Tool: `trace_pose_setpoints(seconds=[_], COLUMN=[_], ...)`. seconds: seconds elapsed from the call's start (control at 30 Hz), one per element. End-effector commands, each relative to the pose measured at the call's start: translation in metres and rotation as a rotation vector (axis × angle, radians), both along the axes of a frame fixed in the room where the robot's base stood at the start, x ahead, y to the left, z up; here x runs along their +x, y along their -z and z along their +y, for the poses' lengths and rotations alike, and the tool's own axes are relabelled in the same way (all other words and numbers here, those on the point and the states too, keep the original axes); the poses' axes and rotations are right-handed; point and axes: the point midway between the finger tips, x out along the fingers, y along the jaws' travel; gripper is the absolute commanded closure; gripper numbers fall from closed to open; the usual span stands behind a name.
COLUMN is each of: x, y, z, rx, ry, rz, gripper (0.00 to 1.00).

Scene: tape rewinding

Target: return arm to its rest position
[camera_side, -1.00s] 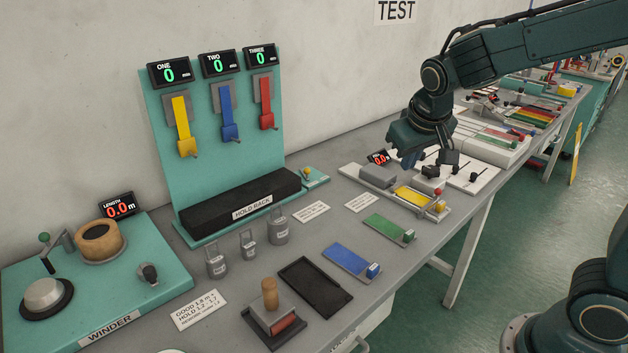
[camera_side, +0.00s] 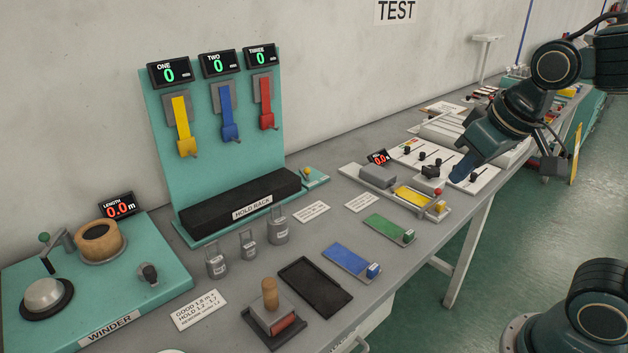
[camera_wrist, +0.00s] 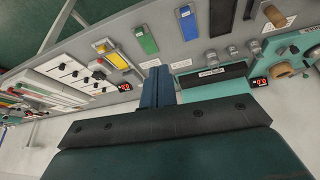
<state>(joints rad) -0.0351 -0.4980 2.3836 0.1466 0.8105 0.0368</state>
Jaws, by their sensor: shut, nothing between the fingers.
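My gripper (camera_side: 462,172) is at the right of the side view, raised above the right part of the bench, pointing down and to the left. Its fingers (camera_wrist: 157,87) show in the middle of the wrist view, pressed together with nothing between them. It appears clear of the slider panel (camera_side: 411,152) behind it. My upper arm reaches in from the right edge of the side view.
The teal hold rack (camera_side: 205,200) stands at the back with yellow, blue and red tapes hanging. The winder (camera_side: 130,300) is front left. Weights (camera_side: 249,244), a black tray (camera_side: 315,286), and blue (camera_side: 345,260) and green (camera_side: 385,228) strips lie on the bench.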

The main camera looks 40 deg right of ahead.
Motion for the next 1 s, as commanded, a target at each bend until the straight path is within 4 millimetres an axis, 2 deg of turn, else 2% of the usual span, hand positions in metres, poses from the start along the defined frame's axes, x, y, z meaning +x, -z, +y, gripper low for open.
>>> trace_pose_setpoints(seconds=[0.03, 0.2, 0.4, 1.0], x=[-0.011, -0.040, -0.060, -0.064], y=[-0.002, -0.001, 0.002, 0.003], z=[0.002, 0.012, 0.019, 0.021], rx=[0.006, 0.020, 0.026, 0.027], ry=[-0.019, -0.084, -0.127, -0.139], rz=[-0.012, -0.031, -0.042, -0.043], gripper=[1.00, 1.00, 1.00, 1.00])
